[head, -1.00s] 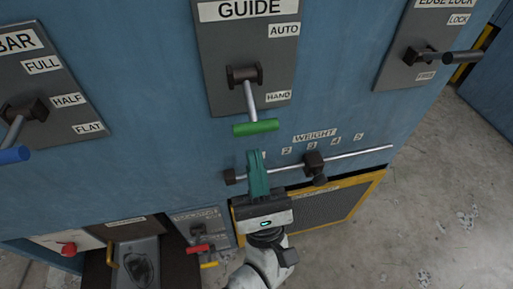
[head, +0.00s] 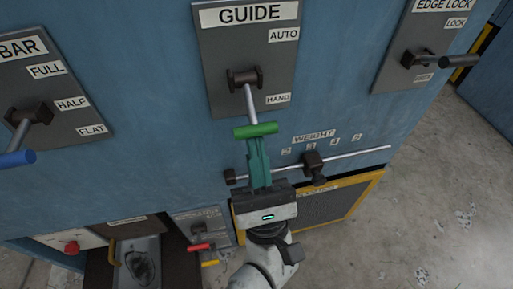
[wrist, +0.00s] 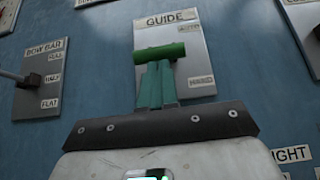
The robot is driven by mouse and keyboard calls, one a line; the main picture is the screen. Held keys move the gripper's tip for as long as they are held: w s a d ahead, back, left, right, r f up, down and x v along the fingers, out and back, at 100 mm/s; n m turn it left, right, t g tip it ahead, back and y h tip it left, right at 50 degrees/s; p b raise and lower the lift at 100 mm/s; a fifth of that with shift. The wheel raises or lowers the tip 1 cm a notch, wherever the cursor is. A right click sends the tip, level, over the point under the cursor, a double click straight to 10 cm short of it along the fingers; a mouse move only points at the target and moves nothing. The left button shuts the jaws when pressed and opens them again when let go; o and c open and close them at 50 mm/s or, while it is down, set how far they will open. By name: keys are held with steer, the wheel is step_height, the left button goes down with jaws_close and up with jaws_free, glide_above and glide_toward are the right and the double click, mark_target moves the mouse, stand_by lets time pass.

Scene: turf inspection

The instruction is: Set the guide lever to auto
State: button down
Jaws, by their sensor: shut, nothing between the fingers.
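The guide lever's green handle (head: 256,131) hangs down from its dark pivot (head: 243,80) on a pale rod. The lever points toward the HAND label (head: 278,99) at the plate's lower right; the AUTO label (head: 284,35) is at its upper right. My gripper (head: 258,142) is shut and empty. Its green fingertips are right at the underside of the handle, beside its middle; I cannot tell whether they touch. In the wrist view the handle (wrist: 160,53) lies across the top of the fingers (wrist: 156,68), in front of the GUIDE plate (wrist: 202,70).
The weight bar (head: 350,156) with its dark slider (head: 313,165) runs close to the right of my gripper. The bow bar lever with a blue handle (head: 16,158) is at left, the edge lock lever (head: 455,61) at right. A red-handled lever (head: 200,247) is below.

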mark_target(265, 124)
steer(key=shift+s+d+r+g+p, duration=0.15)
steer(key=shift+s+r+g+p, duration=0.4)
steer(key=shift+p, duration=1.15)
steer(key=r+g+h+p, duration=0.1)
steer(key=r+g+p, duration=0.1)
steer(key=p, duration=0.8)
steer(key=s+r+g+h+p, duration=0.1)
steer(key=r+g+p, duration=0.2)
steer(key=p, duration=0.8)
steer(key=r+g+p, duration=0.3)
steer(key=p, duration=0.7)
steer(key=shift+s+d+r+g+h, duration=0.1)
steer(key=shift+s+d+g+h, duration=0.25)
steer(key=shift+s+d+h, duration=0.05)
steer(key=shift+r+p, duration=0.15)
steer(key=shift+p, duration=0.65)
steer(key=shift+g, duration=0.3)
steer(key=shift+a+r+p, duration=0.1)
steer(key=shift+r+p, duration=0.1)
steer(key=shift+p, duration=0.35)
steer(key=shift+w+r+p, duration=0.15)
steer(key=shift+r+p, duration=0.35)
steer(key=shift+p, duration=0.85)
